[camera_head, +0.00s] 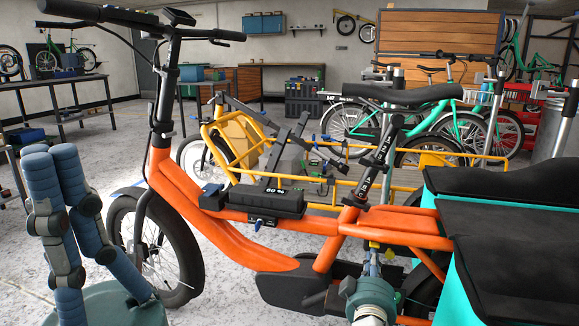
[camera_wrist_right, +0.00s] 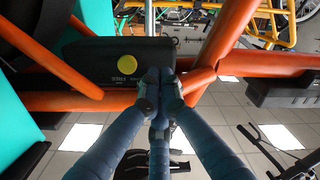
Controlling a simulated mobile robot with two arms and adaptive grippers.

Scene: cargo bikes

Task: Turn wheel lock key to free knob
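An orange cargo bike (camera_head: 290,255) stands across the head view. My right gripper (camera_head: 373,264) is at the bottom, below the bike's rear frame and close to a small yellow part (camera_head: 374,244). In the right wrist view its blue fingers (camera_wrist_right: 160,82) come together at the tips, in front of a black box (camera_wrist_right: 90,62) bearing a yellow disc (camera_wrist_right: 126,67). What lies between the fingertips is hidden. I cannot make out a lock key or knob with certainty. My left gripper (camera_head: 53,155) is at the far left, fingers upward and away from the bike; its closure is unclear.
The bike's front wheel (camera_head: 155,250) and handlebar (camera_head: 145,20) are on the left. A teal box with a black cover (camera_head: 510,225) fills the right. A yellow cargo bike (camera_head: 405,195) stands close behind. Pale floor (camera_head: 225,290) is clear below the frame.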

